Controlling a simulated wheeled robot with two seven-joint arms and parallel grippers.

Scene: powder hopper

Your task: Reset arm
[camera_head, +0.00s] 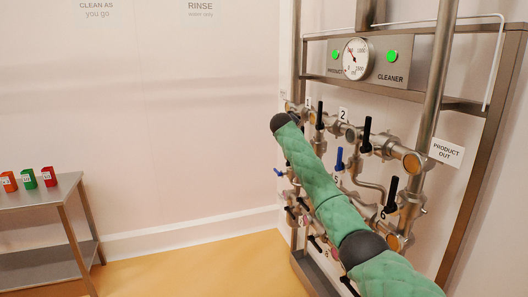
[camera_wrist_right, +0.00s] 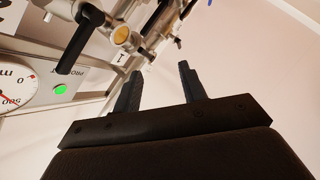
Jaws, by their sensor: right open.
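My right arm (camera_head: 325,200), in a green quilted sleeve, reaches from the lower right across the front of the pipe rack (camera_head: 466,190) in the head view. Its dark wrist end (camera_head: 281,122) is at the rack's upper left, near the valve label 1. In the right wrist view my right gripper (camera_wrist_right: 158,72) has its two black fingers apart, with nothing between them. Pipes and a black valve handle (camera_wrist_right: 80,38) show beyond the fingers; I cannot tell if anything touches. My left gripper is not in view.
The rack carries a round gauge (camera_head: 357,58), two lit green lamps (camera_head: 392,55) and several black-handled valves (camera_head: 366,135), plus a blue handle (camera_head: 340,158). A steel table (camera_head: 40,194) at left holds small orange, green and red containers. The floor between is clear.

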